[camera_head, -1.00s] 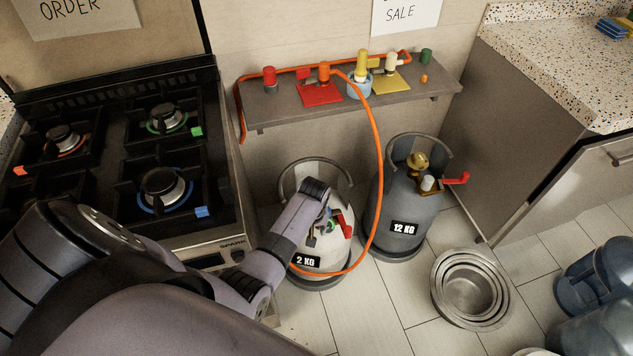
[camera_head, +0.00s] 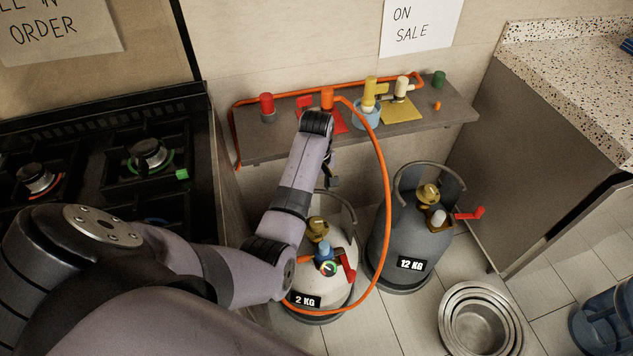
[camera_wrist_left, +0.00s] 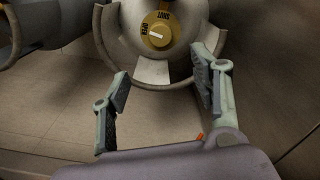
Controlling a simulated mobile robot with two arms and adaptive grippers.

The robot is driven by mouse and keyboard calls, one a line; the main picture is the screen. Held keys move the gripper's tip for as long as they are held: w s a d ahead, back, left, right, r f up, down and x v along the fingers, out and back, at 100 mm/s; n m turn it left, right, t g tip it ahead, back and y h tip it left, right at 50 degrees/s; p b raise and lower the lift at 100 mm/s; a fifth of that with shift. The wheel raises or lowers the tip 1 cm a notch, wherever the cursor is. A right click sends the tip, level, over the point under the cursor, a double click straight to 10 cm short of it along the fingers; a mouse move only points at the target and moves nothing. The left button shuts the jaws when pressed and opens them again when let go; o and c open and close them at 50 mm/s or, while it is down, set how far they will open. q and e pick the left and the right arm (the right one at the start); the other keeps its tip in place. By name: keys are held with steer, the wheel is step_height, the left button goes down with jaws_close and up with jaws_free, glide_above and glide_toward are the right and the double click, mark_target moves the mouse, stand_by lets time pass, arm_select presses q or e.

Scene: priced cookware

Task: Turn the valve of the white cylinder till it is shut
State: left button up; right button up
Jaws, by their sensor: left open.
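The white cylinder (camera_head: 343,240), labelled 2 KG, stands on the floor left of the grey one. Its brass valve knob (camera_head: 317,229) sits on top inside the collar, beside a blue regulator with a gauge (camera_head: 326,262) and a red lever. In the left wrist view the brass valve knob (camera_wrist_left: 158,34) shows a white mark pointing left, near the word OPEN; SHUT is at the top. My left gripper (camera_wrist_left: 162,77) is open and empty, apart from the knob. In the head view it is above and behind the cylinder, mostly hidden by my wrist. My right gripper is not in view.
A grey 12 KG cylinder (camera_head: 395,245) stands right beside it. An orange hose (camera_head: 388,215) loops from the wall shelf (camera_head: 270,145) around the white cylinder. The stove (camera_head: 110,120) is at left; nested steel pots (camera_head: 480,320) are on the floor at right.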

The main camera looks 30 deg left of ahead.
arm_select(q)
glide_above(316, 222)
step_height(316, 222, down, 6)
step_height(316, 222, down, 9)
steer(key=b, duration=0.2)
steer(key=shift+r+b, duration=0.1)
steer(key=shift+b, duration=0.2)
steer(key=shift+f, duration=0.35)
steer(key=shift+c, duration=1.3)
steer(key=c, duration=0.9)
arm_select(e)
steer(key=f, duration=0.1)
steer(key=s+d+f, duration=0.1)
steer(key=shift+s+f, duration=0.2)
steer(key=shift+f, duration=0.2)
